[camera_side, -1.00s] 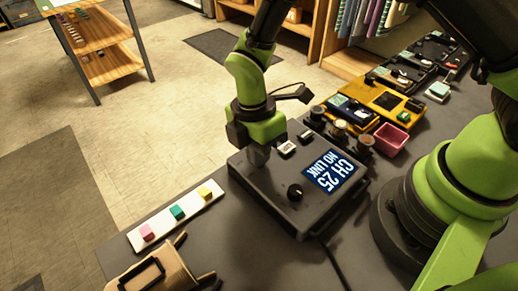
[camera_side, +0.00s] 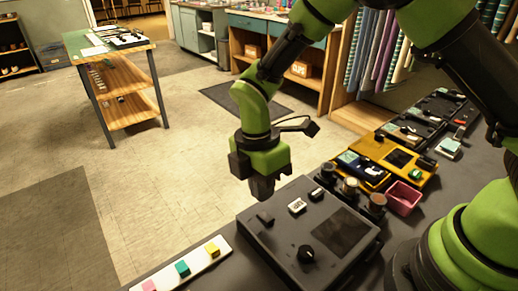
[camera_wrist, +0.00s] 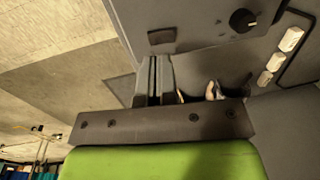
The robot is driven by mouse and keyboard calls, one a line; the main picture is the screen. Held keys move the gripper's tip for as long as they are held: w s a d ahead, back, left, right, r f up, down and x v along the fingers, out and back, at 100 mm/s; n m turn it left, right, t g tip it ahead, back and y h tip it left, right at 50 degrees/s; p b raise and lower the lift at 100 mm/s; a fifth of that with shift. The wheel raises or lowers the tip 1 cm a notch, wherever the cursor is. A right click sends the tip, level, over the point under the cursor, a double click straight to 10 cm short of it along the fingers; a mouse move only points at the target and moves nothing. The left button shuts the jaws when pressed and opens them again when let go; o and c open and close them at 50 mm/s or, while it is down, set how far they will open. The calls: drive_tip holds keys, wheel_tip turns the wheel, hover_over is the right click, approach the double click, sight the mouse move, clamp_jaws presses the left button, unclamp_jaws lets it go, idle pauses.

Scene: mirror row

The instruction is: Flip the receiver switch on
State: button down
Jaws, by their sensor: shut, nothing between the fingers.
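The receiver is a dark grey box (camera_side: 272,243) on the bench, with a dark, blank screen (camera_side: 342,232) and a black knob (camera_side: 306,254). A small dark rocker switch (camera_side: 265,218) sits near its left corner; it also shows in the wrist view (camera_wrist: 162,37). I cannot tell which way the rocker is tipped. My gripper (camera_side: 262,192) is shut and empty, just beyond the box's far left edge and near the switch. In the wrist view its closed fingers (camera_wrist: 153,80) point up toward the switch, apart from it in the picture.
A white strip (camera_side: 200,262) with coloured blocks lies left of the box. Several round jars, a pink bin (camera_side: 403,198) and a yellow device (camera_side: 412,172) stand to the right. Open floor lies beyond the bench's left edge.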

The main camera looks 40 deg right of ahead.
sight(270, 220)
wheel_tip(270, 220, up, 10)
drive_tip(key=w, duration=0.1)
drive_tip(key=shift+w, duration=0.15)
drive_tip(key=shift+f, duration=0.1)
drive_tip(key=shift+s, duration=0.7)
drive_tip(key=f, duration=0.4)
drive_tip(key=s+f, duration=0.1)
drive_tip(key=f, duration=0.4)
drive_tip(key=s+f, duration=0.1)
drive_tip(key=f, duration=0.4)
